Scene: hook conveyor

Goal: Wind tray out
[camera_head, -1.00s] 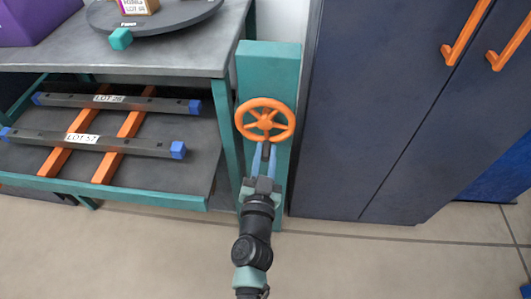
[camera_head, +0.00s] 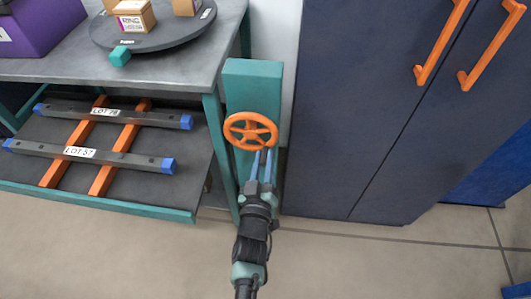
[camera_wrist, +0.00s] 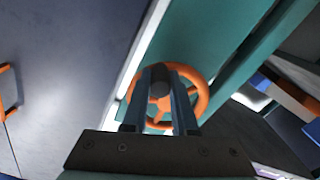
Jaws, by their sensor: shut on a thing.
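The orange handwheel (camera_head: 250,130) is mounted on a teal post (camera_head: 254,82) right of the workbench. My gripper (camera_head: 262,158) reaches up to the wheel's lower right side. In the wrist view, my gripper's fingers (camera_wrist: 160,95) are shut on a dark round knob (camera_wrist: 160,80) in front of the orange wheel (camera_wrist: 202,92). The knob is mostly hidden in the head view. The tray (camera_head: 100,203) under the bench is dark with a teal front rim. Two dark bars with blue ends (camera_head: 90,152) lie on it across orange rails.
A dark blue cabinet (camera_head: 360,110) with orange handles stands close to the post's right. The bench top (camera_head: 180,65) carries a dark turntable (camera_head: 155,40) with boxes and a purple bin (camera_head: 40,25). The floor (camera_head: 110,250) before the tray is clear.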

